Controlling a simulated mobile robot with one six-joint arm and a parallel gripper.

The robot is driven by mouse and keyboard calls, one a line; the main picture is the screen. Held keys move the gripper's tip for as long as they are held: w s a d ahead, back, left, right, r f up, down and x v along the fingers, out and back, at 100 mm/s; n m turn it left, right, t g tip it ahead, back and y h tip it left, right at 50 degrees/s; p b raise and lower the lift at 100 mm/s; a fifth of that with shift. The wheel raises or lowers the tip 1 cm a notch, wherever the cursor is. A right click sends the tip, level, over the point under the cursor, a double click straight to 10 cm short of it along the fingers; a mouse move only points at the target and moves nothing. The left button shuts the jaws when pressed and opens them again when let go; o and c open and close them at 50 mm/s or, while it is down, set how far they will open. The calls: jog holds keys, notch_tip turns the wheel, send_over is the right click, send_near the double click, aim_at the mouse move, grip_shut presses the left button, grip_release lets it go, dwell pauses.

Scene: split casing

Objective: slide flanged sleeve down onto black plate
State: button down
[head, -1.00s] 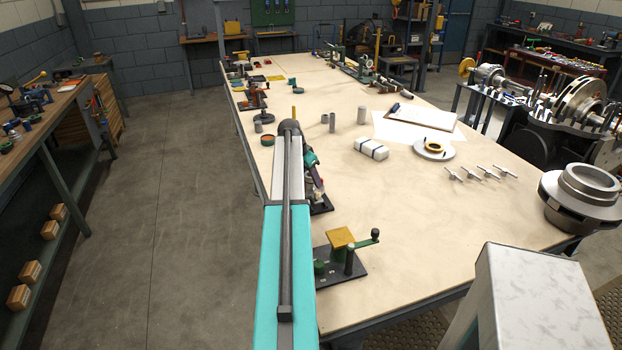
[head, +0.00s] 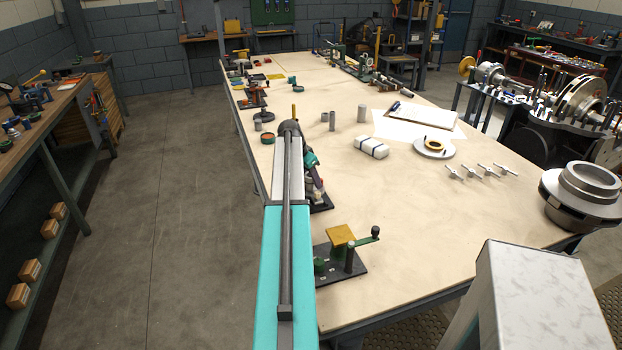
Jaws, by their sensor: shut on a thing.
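My gripper (head: 317,187) is small in the head view, at the lower end of my arm, beyond the teal link. It is over a black plate (head: 325,204) on the table, largely hidden by my arm. A small pale piece shows at the fingers, low over this plate. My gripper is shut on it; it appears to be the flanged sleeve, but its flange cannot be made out. Whether the piece touches the plate cannot be told.
Nearer, another dark plate (head: 350,270) carries a green fixture with a yellow top and a crank handle. To the right lie a white wrapped block (head: 371,147), a white disc with a yellow ring (head: 434,148) and several small metal pieces. The table's middle is clear.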

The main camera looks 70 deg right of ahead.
dwell(0.4)
jog(key=c, duration=0.9)
grip_release()
jog(key=shift+f, duration=0.15)
jog(key=shift+r+p, duration=1.1)
jog(key=shift+r, duration=1.5)
